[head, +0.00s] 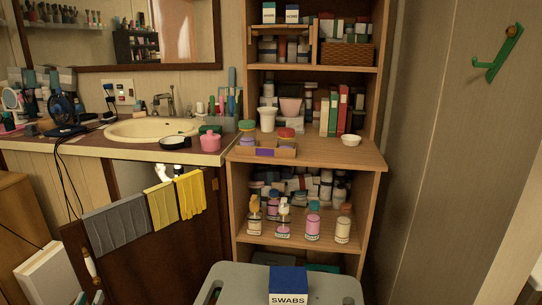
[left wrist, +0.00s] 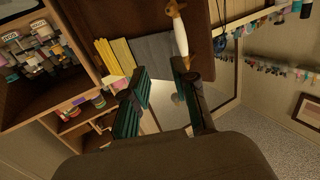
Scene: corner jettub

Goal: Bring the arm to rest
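My left gripper (left wrist: 160,70) shows in the left wrist view with its two dark green-padded fingers apart and nothing between them. Beyond the fingertips are the brown cabinet door and its white-and-orange handle (left wrist: 180,36). The handle appears close to the right fingertip in the picture, but I cannot tell whether they touch. In the head view the handle (head: 90,263) is at the lower left, and my left gripper cannot be made out clearly there. My right gripper is in neither view.
The cabinet door (head: 140,262) stands open, with grey (head: 115,226) and yellow (head: 191,198) cloths over its top. A grey stool (head: 335,287) carries a swabs box (head: 288,283). The wooden shelf unit (head: 330,152) holds many bottles. A sink counter (head: 105,148) is at the left.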

